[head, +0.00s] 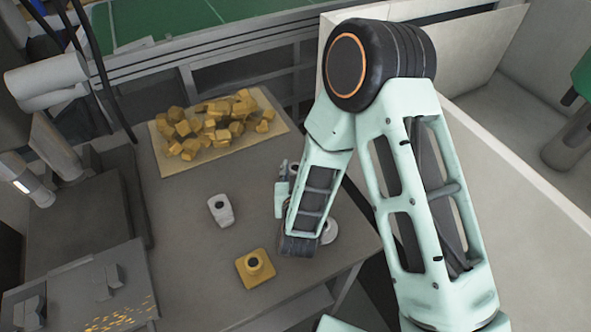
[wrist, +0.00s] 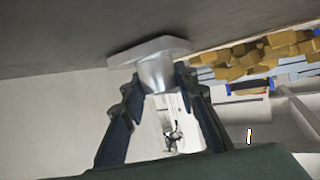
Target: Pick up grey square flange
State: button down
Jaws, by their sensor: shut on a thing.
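The grey flange (wrist: 150,50) shows in the wrist view as a pale grey plate with a round hub. My gripper (wrist: 159,84) is shut on the hub, one dark finger on each side. The plate is beyond the fingertips, against or very close to the grey table surface; I cannot tell if they touch. In the head view my arm hides the fingers and whatever they hold. A pale round part (head: 329,231) shows just right of my wrist, partly covered; I cannot tell which part it is.
On the table (head: 190,270), a yellow square flange (head: 255,268) and a whitish part (head: 220,210) lie left of my wrist. A tray (head: 180,165) of yellow blocks is at the back. A grey machine (head: 80,290) stands at front left. The table's right edge is close to my arm.

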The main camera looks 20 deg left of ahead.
jog(key=shift+r, duration=0.7)
jog(key=s+r+p, duration=0.1)
jog(key=s+r, duration=1)
jog(key=s, duration=0.3)
jog(key=shift+a+r+p, duration=0.2)
jog(key=shift+a+p, duration=0.2)
jog(key=shift+a, duration=0.05)
